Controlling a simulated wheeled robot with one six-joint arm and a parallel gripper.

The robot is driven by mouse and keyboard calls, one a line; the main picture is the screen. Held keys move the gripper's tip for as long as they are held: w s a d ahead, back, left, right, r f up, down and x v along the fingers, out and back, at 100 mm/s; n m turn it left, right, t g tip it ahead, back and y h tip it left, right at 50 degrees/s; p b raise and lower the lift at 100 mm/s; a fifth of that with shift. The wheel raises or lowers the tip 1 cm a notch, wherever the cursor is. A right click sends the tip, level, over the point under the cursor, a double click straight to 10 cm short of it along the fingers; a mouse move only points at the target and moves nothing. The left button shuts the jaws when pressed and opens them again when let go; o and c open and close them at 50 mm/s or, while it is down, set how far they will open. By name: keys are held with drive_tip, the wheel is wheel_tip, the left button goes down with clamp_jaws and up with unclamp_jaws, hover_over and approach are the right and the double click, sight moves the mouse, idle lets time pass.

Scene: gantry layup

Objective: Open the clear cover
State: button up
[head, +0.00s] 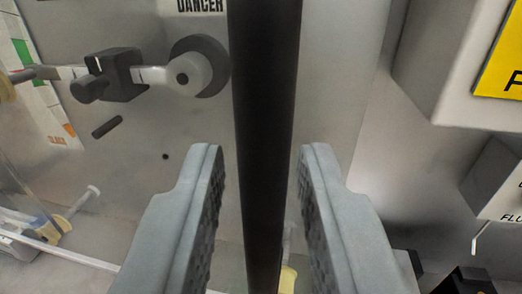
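A black vertical bar (266,120) runs from top to bottom through the middle of the head view. It looks like the handle or edge of the clear cover, but I cannot tell which. A see-through panel (140,190) seems to lie left of the bar, with fittings showing behind it. My gripper (260,165) is open, one finger on each side of the bar. Gaps show between the bar and both fingertips, so the fingers do not visibly touch it. The bar's top and bottom ends are out of view.
A pale box with a yellow label (503,65) is at upper right. A smaller labelled box (497,180) and dark parts (465,281) are at lower right.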

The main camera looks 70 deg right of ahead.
drive_tip(key=shift+c, duration=0.3)
clamp_jaws()
drive_tip(key=shift+s, duration=0.1)
drive_tip(key=s+d, duration=0.3)
drive_tip(key=s, duration=3.4)
drive_tip(key=shift+s, duration=0.3)
drive_tip(key=shift+r, duration=0.1)
drive_tip(key=shift+o, duration=0.3)
unclamp_jaws()
drive_tip(key=v, duration=1.7)
drive_tip(key=shift+a, duration=0.25)
